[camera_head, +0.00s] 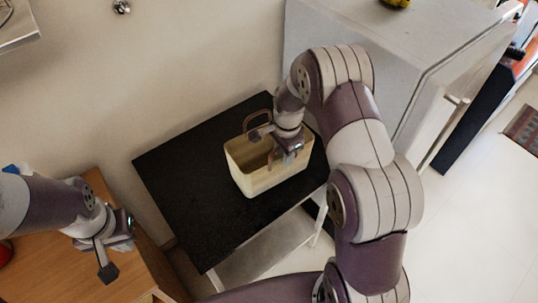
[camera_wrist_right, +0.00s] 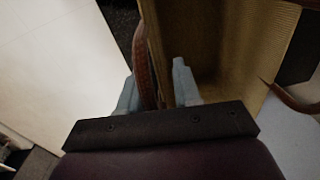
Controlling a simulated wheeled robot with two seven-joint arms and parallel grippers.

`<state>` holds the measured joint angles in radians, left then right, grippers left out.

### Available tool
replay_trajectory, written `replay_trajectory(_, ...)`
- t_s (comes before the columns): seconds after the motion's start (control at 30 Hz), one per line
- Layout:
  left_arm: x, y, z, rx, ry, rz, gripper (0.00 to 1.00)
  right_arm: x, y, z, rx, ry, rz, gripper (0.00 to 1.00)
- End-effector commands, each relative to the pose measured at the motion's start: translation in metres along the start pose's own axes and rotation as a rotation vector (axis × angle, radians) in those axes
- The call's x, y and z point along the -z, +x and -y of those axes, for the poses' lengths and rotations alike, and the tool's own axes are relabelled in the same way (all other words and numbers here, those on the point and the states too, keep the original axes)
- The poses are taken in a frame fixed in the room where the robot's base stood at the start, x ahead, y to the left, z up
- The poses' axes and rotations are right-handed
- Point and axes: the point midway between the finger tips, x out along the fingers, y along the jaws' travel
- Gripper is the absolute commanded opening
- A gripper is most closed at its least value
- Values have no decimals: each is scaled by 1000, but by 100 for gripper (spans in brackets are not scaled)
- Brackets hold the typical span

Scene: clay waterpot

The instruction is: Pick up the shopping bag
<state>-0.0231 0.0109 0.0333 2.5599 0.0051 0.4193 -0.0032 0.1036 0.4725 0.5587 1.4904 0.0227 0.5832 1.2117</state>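The shopping bag (camera_head: 262,176) is cream-coloured with brown handles and stands upright on a black tabletop (camera_head: 190,205) in the head view. My right gripper (camera_head: 291,148) reaches down at the bag's upper right side. In the right wrist view, one brown handle (camera_wrist_right: 145,72) and the bag's wall lie between the two grey fingers (camera_wrist_right: 155,88). A gap shows between the fingers, so this gripper is open around the handle. The bag's other handle (camera_wrist_right: 292,101) is at the right of that view. My left gripper (camera_head: 117,249) is open and empty above a wooden surface.
The wooden table (camera_head: 90,285) is at lower left, apart from the black table. A large white cabinet or fridge (camera_head: 420,45) stands behind and right of the bag, close to my right arm. Open pale floor (camera_head: 470,220) lies at the right. The left part of the black tabletop is bare.

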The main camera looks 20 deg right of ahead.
Motion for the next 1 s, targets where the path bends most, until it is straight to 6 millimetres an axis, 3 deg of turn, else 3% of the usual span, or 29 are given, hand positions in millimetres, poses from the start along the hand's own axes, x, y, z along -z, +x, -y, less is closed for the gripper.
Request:
replay_trajectory(0.2,0,0,0,0,0,0,0,0,3,0,1,0,-1,33)
replay_trajectory(0.23,0,0,0,0,0,0,0,0,3,0,1,0,-1,30)
replay_trajectory(0.33,0,0,0,0,0,0,0,0,3,0,1,0,-1,0)
replay_trajectory(0.77,0,2,0,0,0,0,0,0,-2,1,3,0,-1,0)
replay_trajectory(1.0,-2,13,0,0,0,0,0,1,-37,4,8,-1,-2,0)
